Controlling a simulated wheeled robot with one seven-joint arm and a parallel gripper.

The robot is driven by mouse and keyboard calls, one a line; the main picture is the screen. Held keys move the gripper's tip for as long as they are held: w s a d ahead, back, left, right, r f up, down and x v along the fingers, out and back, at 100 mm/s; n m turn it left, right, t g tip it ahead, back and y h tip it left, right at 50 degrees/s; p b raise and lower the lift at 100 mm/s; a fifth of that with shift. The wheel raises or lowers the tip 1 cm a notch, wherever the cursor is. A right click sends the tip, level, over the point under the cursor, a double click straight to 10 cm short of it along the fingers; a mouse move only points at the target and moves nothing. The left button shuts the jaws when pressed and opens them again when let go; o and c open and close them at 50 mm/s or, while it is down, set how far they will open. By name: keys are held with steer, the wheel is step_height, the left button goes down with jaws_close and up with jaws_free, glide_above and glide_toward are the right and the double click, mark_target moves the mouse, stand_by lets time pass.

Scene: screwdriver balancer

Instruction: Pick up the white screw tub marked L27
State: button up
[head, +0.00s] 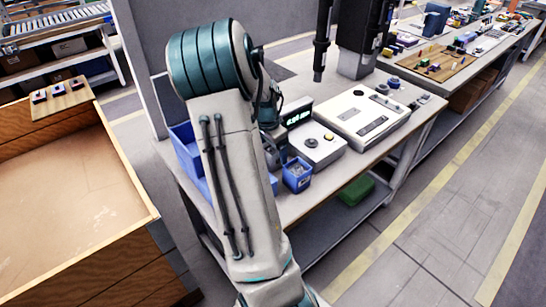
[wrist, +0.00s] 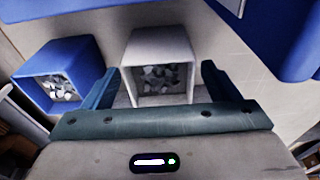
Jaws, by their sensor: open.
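A white tub (wrist: 160,52) with grey screws inside shows in the wrist view, its open side facing me. No marking on it can be read. My gripper (wrist: 158,80) is open, with one dark finger to each side of the tub in the picture and the palm nearer the camera. Whether the fingers touch the tub I cannot tell. In the head view my own arm covers the gripper, and I cannot make out the white tub there.
A blue tub (wrist: 62,78) of screws stands left of the white one. A blue wall or bin (wrist: 287,38) is close at the right. In the head view, a blue tub (head: 297,176) sits by the bench's front edge, near a white device (head: 318,146) and a larger one (head: 362,118).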

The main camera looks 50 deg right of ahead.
steer(key=shift+d+f, duration=0.15)
steer(key=shift+f, duration=0.6)
steer(key=shift+d+f, duration=0.1)
steer(key=shift+f, duration=0.65)
steer(key=c, duration=1.2)
